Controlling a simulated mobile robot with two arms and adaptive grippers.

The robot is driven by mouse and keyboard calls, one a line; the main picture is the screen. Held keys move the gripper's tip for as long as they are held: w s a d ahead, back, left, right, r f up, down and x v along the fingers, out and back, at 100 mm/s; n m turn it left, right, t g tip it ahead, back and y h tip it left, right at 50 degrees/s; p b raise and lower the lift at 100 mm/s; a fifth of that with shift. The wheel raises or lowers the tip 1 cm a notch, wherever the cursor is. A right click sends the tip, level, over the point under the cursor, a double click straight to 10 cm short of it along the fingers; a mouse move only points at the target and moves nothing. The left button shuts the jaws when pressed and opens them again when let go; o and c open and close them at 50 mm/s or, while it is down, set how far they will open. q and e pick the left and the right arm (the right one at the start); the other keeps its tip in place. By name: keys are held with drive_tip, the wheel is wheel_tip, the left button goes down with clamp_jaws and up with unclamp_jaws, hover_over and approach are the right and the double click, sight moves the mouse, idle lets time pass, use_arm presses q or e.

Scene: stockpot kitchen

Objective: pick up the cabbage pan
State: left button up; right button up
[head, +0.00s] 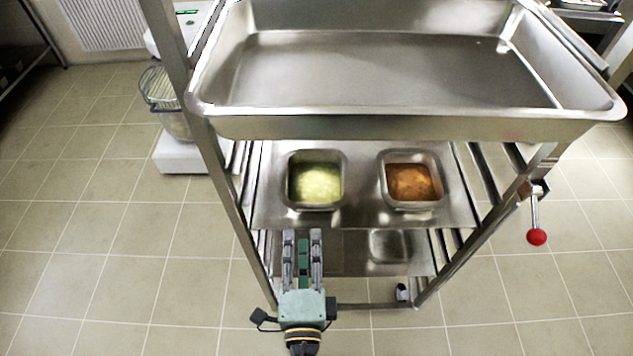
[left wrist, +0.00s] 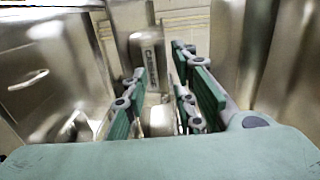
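The cabbage pan (head: 316,207) is a small square steel pan with pale green contents. It sits on the rack's middle shelf, left of a like pan with orange-brown contents (head: 410,182). My left gripper (head: 302,236) is in front of the shelf, just below the cabbage pan in the head view, fingers pointing toward the rack. Its fingers are apart with nothing held between them; they also show apart in the left wrist view (left wrist: 160,70). I cannot make out the cabbage pan in the left wrist view. My right gripper does not show.
A large empty steel tray (head: 380,75) sits on top of the steel rack, above the shelf. A lower shelf (head: 345,255) lies beneath the pans. A lever with a red knob (head: 536,237) sticks out at right. White equipment (head: 180,155) stands behind left.

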use_arm(q)
drive_tip(key=w+p, duration=0.1)
drive_tip(key=w, duration=0.1)
drive_tip(key=w+p, duration=0.1)
drive_tip(key=w, duration=0.2)
drive_tip(key=w+a+p, duration=0.1)
drive_tip(key=w, duration=0.1)
drive_tip(key=shift+w+r, duration=0.25)
drive_tip(key=shift+w, duration=0.05)
drive_tip(key=c, duration=0.6)
clamp_jaws()
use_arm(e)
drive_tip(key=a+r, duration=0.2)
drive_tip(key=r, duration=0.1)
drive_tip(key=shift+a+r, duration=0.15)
use_arm(q)
drive_tip(key=shift+d+r, duration=0.1)
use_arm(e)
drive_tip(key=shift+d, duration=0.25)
